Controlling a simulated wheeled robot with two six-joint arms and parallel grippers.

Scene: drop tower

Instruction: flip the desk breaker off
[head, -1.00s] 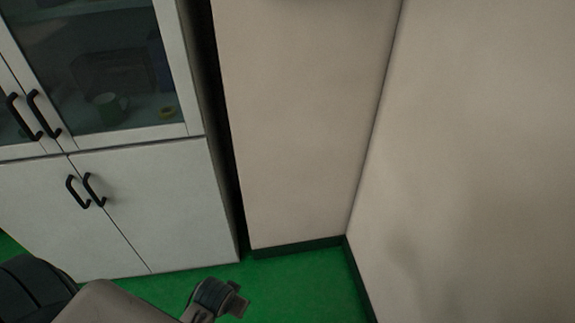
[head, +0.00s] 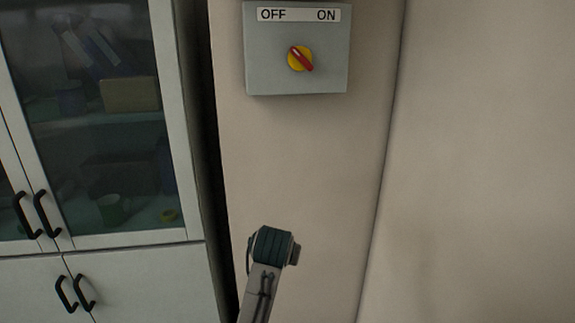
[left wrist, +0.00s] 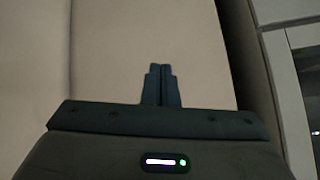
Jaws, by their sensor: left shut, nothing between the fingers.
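The breaker box (head: 297,78) is a grey box on the narrow wall, near the top of the head view. Its label has OFF at left and ON at right. A red handle on a yellow round base (head: 300,59) slants from upper left to lower right, with a pale mark near its upper-left end. My left arm (head: 266,275) rises below the box, apart from it; its fingers cannot be made out there. In the left wrist view my left gripper (left wrist: 160,70) is shut and empty, in front of bare wall. My right gripper is not in view.
A white cabinet (head: 185,140) with glass upper doors and black handles stands left of the narrow wall, with a dark gap between. A plain side wall (head: 480,160) meets the narrow wall at right. The wall between my arm and the box is clear.

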